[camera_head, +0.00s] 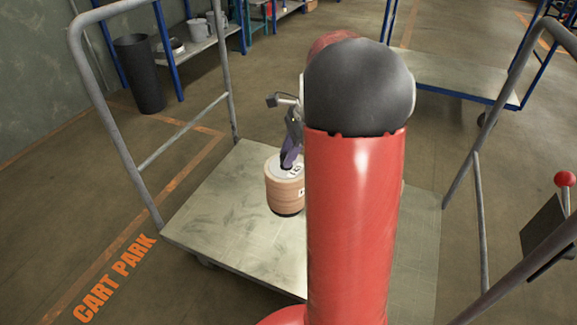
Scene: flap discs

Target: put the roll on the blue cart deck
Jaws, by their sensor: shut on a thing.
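The roll (284,192) is a tan, ribbed cylinder with a pale top and a dark bottom edge. It is upright over the near cart's deck; I cannot tell if it touches the deck. My gripper (291,158) is shut on the roll at its top and is partly hidden behind my red arm. The blue cart deck (450,78) is at the upper right, a pale flat board with a blue edge and blue posts. Its visible part is bare; my arm is in front of its left side.
The near cart's pale deck (215,215) has tall grey tube handles (107,105) at left and right. A dark bin (139,75) and a blue-post shelf with grey mugs (200,30) stand at the upper left. A red-knobbed lever (564,180) is at the right. Floor separates the carts.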

